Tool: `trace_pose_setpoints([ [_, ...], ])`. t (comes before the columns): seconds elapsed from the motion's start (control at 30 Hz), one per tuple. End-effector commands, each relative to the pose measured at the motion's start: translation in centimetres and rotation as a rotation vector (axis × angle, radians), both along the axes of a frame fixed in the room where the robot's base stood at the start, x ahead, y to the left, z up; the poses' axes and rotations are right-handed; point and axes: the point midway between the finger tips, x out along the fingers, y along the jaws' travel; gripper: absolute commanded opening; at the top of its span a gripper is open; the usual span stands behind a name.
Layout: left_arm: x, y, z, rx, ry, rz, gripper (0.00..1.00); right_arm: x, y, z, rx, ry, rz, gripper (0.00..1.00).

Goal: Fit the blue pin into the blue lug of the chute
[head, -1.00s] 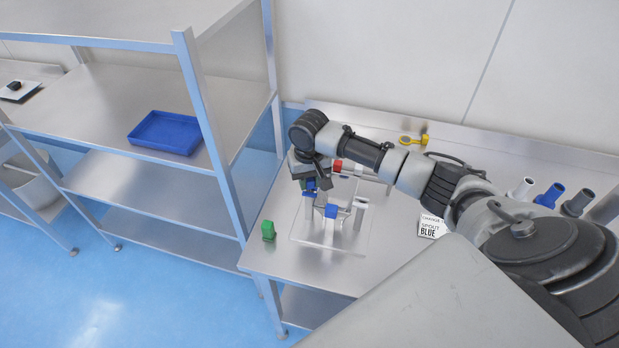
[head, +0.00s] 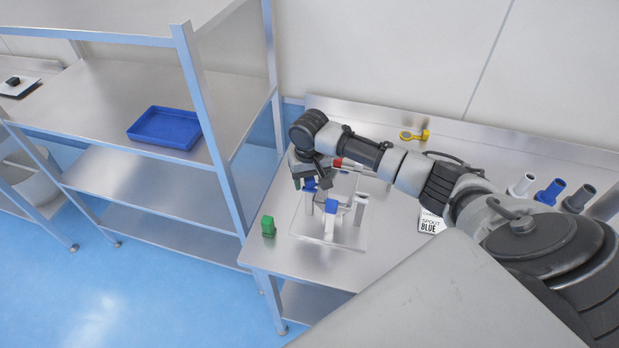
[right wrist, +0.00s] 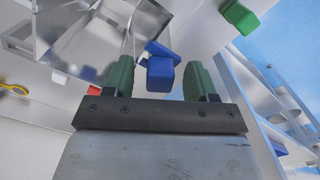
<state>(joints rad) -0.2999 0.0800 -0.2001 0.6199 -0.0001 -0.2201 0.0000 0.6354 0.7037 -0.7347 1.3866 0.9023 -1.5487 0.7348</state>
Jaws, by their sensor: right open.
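The chute (head: 357,210) is a clear stand with pale posts on the steel table. A blue piece (head: 331,206) caps a front post. My right gripper (head: 311,183) is over the chute's left side, with another blue piece (head: 309,185), apparently the blue pin, under it. In the right wrist view, my right gripper (right wrist: 160,80) is open, with a green finger on each side of the blue pin (right wrist: 160,75). Gaps show between pin and fingers. More blue shows just behind the pin; I cannot tell whether it is the lug or whether the pin is seated. My left gripper is out of view.
A green block (head: 267,226) stands left of the chute near the table edge. A red piece (head: 337,163) is behind the gripper. A yellow tool (head: 414,136), a sign (head: 431,222) and several spouts (head: 551,192) are to the right. A blue tray (head: 165,128) is on the left shelf.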

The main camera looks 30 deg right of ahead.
Motion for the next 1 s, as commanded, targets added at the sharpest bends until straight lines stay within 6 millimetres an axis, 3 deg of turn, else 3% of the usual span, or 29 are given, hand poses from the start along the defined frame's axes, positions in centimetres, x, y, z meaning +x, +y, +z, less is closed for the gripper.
trace_pose_setpoints([
  [0.23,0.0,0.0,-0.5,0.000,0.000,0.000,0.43,0.1,0.0,1.4,0.000,-0.003,0.001,0.57],
  [0.7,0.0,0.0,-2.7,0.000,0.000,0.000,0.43,0.1,0.0,9.7,0.000,-0.002,0.000,0.57],
  [1.0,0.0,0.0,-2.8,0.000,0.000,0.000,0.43,0.0,0.0,10.8,0.000,0.000,0.000,0.57],
])
